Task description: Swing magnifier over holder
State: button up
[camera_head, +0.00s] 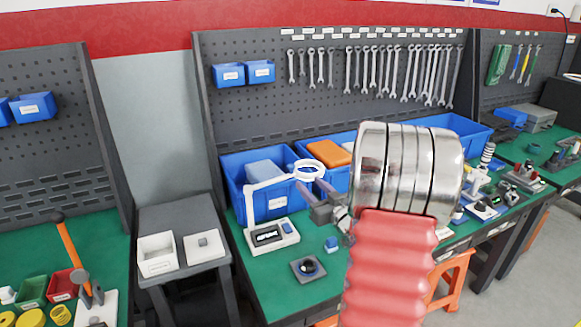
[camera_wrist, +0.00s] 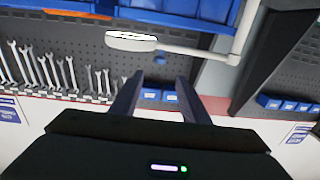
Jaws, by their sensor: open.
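The magnifier has a white ring head (camera_head: 310,171) on a white jointed arm (camera_head: 268,184) that rises from a white base with a small display (camera_head: 273,237). In the wrist view its head (camera_wrist: 132,40) and arm (camera_wrist: 196,52) lie beyond my fingers. My gripper (camera_head: 314,188) is open, its fingers just below and beside the ring in the head view. In the wrist view the gripper (camera_wrist: 158,84) has nothing between its fingers. A dark square block with a round black centre (camera_head: 308,268), perhaps the holder, lies on the green bench in front of the base.
Blue bins (camera_head: 237,207) stand behind the magnifier, under a pegboard hung with wrenches (camera_head: 375,72). A small blue piece (camera_head: 331,243) lies near the dark block. My red and metal arm hides part of the bench. A grey side table (camera_head: 180,225) stands left.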

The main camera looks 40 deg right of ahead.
aim_at(293, 167)
jog(key=shift+w, duration=0.1)
jog(key=x, duration=1.3)
jog(key=shift+w+d, duration=0.1)
jog(key=shift+w, duration=0.2)
jog(key=shift+c, duration=0.2)
grip_shut()
